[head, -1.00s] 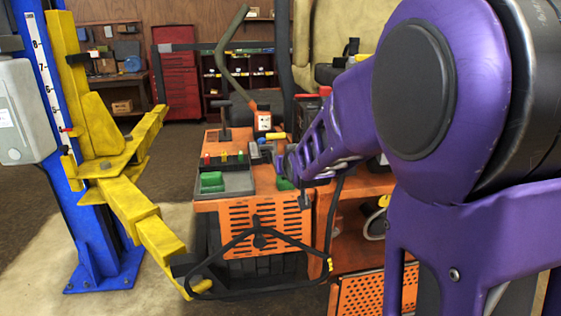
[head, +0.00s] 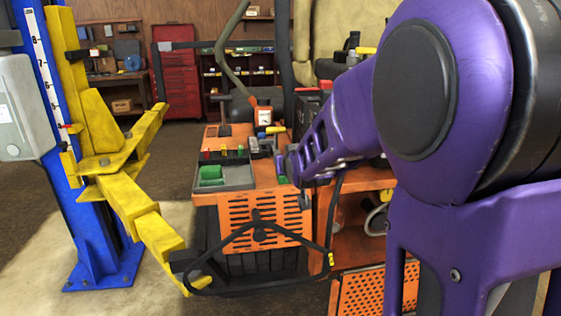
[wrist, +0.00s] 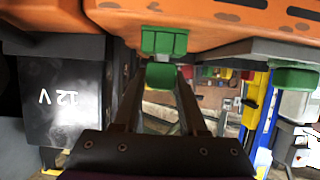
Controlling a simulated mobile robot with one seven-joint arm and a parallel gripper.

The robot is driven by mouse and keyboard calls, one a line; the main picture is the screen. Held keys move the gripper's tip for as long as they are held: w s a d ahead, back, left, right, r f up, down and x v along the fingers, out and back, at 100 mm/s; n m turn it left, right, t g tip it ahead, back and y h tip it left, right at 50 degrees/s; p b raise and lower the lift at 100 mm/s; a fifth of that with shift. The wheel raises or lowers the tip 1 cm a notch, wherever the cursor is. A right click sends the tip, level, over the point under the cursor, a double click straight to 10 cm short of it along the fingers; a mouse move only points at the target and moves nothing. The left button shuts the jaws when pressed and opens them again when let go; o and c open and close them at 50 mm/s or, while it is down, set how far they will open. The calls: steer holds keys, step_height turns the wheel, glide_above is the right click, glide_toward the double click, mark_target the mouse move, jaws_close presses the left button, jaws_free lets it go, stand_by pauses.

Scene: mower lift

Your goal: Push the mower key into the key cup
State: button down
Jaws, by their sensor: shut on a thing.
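In the wrist view my gripper (wrist: 160,92) reaches up from the bottom edge, its two dark fingers closed on a small green piece that I take for the mower key (wrist: 161,77). Just beyond the fingertips, a second green piece that looks like the key cup (wrist: 164,41) sits against the orange cart. The two look lined up; I cannot tell if they touch. In the head view my gripper (head: 289,165) is at the cart's right part, with a bit of green beside it; the key is not clear there.
The orange cart (head: 264,211) carries a grey tray (head: 237,176) with a green block (head: 211,174) and small coloured pieces. A black bar frame (head: 258,292) juts out in front. The yellow lift arm (head: 140,207) on a blue post stands left. A 12 V box (wrist: 62,95) shows in the wrist view.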

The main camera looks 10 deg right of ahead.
steer(key=shift+f, duration=0.25)
steer(key=shift+c, duration=1.9)
jaws_free()
steer(key=shift+s+r, duration=0.1)
